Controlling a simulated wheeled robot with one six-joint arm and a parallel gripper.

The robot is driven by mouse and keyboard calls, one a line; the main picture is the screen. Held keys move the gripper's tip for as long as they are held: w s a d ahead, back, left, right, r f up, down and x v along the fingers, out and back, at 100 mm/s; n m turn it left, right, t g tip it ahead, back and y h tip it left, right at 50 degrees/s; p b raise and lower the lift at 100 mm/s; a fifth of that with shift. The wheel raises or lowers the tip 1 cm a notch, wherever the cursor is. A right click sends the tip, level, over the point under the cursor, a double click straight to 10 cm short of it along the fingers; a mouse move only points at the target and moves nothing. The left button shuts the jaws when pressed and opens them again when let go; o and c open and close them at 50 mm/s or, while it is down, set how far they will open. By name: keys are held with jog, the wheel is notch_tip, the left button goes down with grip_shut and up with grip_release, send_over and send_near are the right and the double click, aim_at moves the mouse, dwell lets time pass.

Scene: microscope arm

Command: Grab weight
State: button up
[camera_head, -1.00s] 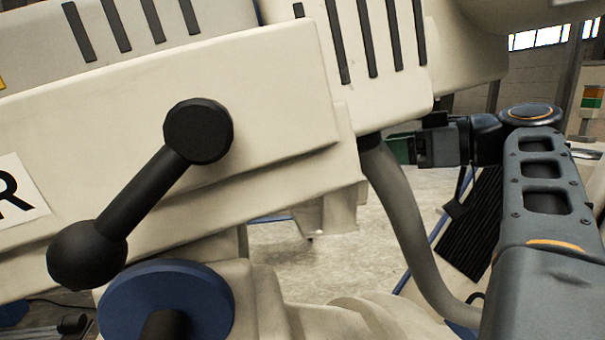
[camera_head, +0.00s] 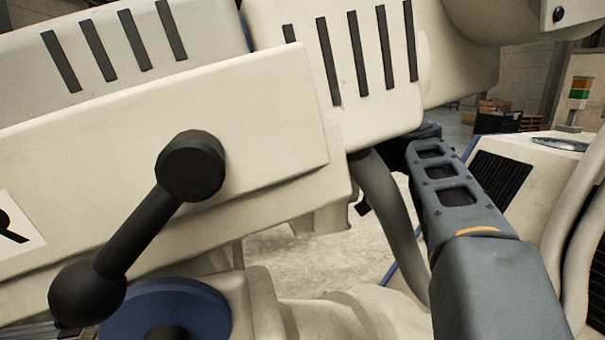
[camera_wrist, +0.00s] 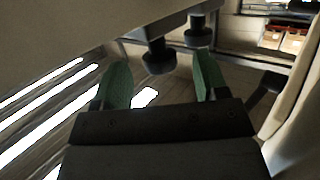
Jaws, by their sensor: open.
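In the wrist view my gripper (camera_wrist: 161,72) is open, with its two green fingers apart and nothing between them in contact. A dark round knob-like piece (camera_wrist: 157,57) hangs from a pale beam, beyond and between the fingertips. A second dark knob (camera_wrist: 198,30) hangs farther back, near the right fingertip. I cannot tell for sure whether either is the weight. In the head view my gripper is hidden behind the large cream machine (camera_head: 250,120).
A black lever with a ball end (camera_head: 140,230) and a blue disc (camera_head: 165,310) are on the machine's near side. A grey hose (camera_head: 390,200) hangs beside my arm. A white cabinet (camera_head: 520,165) stands at right.

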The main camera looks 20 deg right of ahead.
jog(key=shift+x, duration=0.75)
grip_shut()
dwell(0.4)
jog(key=shift+r, duration=0.15)
